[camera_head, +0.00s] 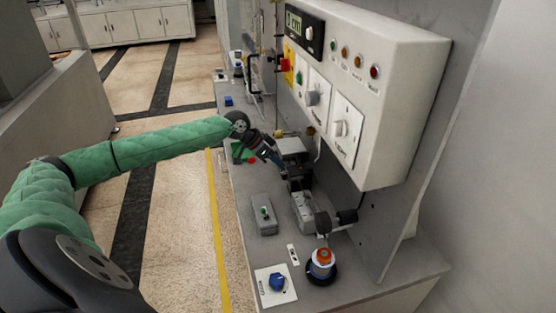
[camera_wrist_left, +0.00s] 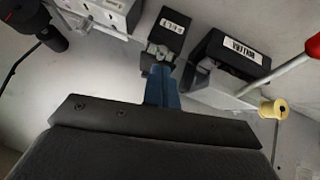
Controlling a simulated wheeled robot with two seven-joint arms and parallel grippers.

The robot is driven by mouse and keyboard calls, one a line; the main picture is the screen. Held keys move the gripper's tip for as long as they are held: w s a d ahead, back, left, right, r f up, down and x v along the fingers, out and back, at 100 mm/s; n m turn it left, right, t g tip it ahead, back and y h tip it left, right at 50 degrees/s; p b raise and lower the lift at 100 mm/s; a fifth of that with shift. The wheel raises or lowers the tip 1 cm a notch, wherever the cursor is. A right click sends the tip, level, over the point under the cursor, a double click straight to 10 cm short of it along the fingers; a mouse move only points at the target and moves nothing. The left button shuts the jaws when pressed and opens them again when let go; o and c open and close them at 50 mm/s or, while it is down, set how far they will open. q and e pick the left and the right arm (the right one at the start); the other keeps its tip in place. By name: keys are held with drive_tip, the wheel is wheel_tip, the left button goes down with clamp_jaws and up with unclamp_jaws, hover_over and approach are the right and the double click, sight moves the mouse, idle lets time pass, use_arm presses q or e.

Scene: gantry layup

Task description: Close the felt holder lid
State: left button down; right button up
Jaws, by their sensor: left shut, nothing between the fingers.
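The felt holder (camera_wrist_left: 172,34) shows in the left wrist view as a small dark block with a white label reading FELT. A grey metal piece (camera_wrist_left: 158,54) sits at its near edge. My left gripper (camera_wrist_left: 162,72) has its blue fingers together, with nothing between them, and its tips are right at that grey piece; I cannot tell whether they touch. In the head view my left gripper (camera_head: 284,172) is low over the bench among small dark and grey boxes. The holder is too small and covered there to make out how far its lid stands open. My right gripper is not in view.
A larger black box with a white label (camera_wrist_left: 238,54) stands right of the holder, near a red-handled rod (camera_wrist_left: 287,68) and a yellow spool (camera_wrist_left: 273,108). The control panel (camera_head: 372,90) overhangs the bench (camera_head: 236,205). A grey switch box (camera_head: 263,215) and orange-topped bottle (camera_head: 322,262) stand nearer.

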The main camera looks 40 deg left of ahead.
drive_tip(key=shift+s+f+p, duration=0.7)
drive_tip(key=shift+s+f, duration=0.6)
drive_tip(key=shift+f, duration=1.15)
use_arm(q)
drive_tip(key=w+b+v, duration=0.1)
drive_tip(key=b+v, duration=0.2)
drive_tip(key=v, duration=0.9)
drive_tip(key=shift+d+r+b, duration=0.15)
drive_tip(key=shift+r+b, duration=0.25)
drive_tip(key=shift+r, duration=0.05)
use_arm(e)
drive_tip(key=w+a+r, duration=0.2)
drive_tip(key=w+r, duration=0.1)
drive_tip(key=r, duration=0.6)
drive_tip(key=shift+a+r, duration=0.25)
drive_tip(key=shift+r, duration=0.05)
use_arm(q)
drive_tip(key=shift+s, duration=0.1)
